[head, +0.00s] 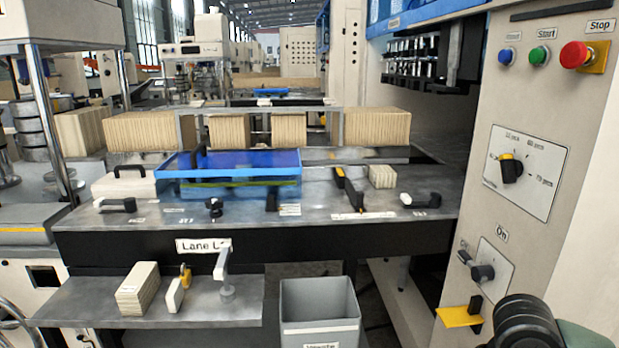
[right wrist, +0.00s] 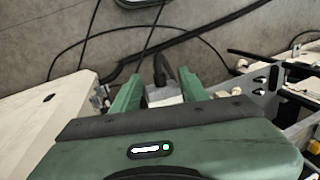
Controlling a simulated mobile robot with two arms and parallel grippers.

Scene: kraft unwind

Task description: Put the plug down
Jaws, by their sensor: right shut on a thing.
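In the right wrist view, my right gripper (right wrist: 159,84) is shut on the plug (right wrist: 164,97), a small light grey block between the two green fingers. A thick black cable bends up from the plug's far end. The lower part of the plug is hidden behind the gripper's body. The fingers and the plug do not show in the head view, where only a dark, rounded part of my right arm shows at the lower right. My left gripper is in neither view.
In the right wrist view, black cables (right wrist: 135,28) lie across the grey floor. A cream panel (right wrist: 50,118) stands on the left and a metal bracket (right wrist: 262,92) on the right. The head view shows a control panel (head: 545,110), a metal bench (head: 330,203) and a grey bin (head: 318,312).

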